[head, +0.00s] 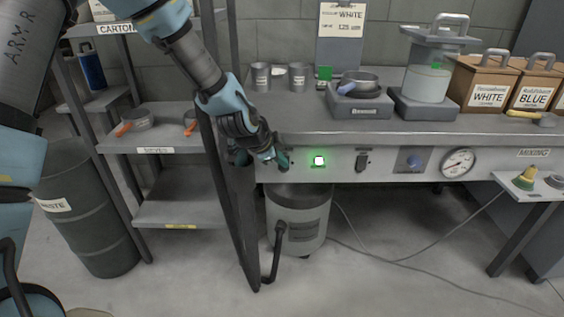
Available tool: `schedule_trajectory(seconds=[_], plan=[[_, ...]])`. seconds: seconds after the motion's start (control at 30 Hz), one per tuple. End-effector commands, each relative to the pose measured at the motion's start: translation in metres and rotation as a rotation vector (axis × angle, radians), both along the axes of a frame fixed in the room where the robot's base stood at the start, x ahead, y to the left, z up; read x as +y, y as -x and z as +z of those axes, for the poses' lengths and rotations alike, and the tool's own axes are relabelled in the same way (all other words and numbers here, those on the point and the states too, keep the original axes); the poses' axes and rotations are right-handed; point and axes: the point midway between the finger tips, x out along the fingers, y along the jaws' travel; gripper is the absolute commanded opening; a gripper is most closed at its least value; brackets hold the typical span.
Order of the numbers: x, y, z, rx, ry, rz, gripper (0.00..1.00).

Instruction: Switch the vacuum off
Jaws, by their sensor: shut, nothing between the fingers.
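The bench's front panel (340,168) carries a row of controls. A green square light or button (319,160) glows at its left. I cannot read which control belongs to the vacuum. A grey canister with a black hose (300,215) stands under the bench, possibly the vacuum. My gripper (282,160) is shut and empty, in front of the panel's left end, left of the green light. The panel behind my gripper is hidden; I cannot tell whether they touch.
A dark upright post (240,220) stands just left of my gripper. Shelves (165,207) and a waste barrel (85,215) are at the left. On the bench (300,120) are metal cups, a scale with a pan (358,100), a clear-domed device (427,82) and brown boxes (482,80).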

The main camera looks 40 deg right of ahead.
Motion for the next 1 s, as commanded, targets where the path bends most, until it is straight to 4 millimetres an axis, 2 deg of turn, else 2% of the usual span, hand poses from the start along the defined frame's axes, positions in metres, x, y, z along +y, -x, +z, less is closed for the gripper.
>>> schedule_trajectory(seconds=[0.5, 1.0], plan=[[0.0, 0.0, 0.017, -0.001, 0.001, 0.001, 0.0], [-0.001, 0.001, 0.017, -0.001, 0.0, 0.0, 0.0]])
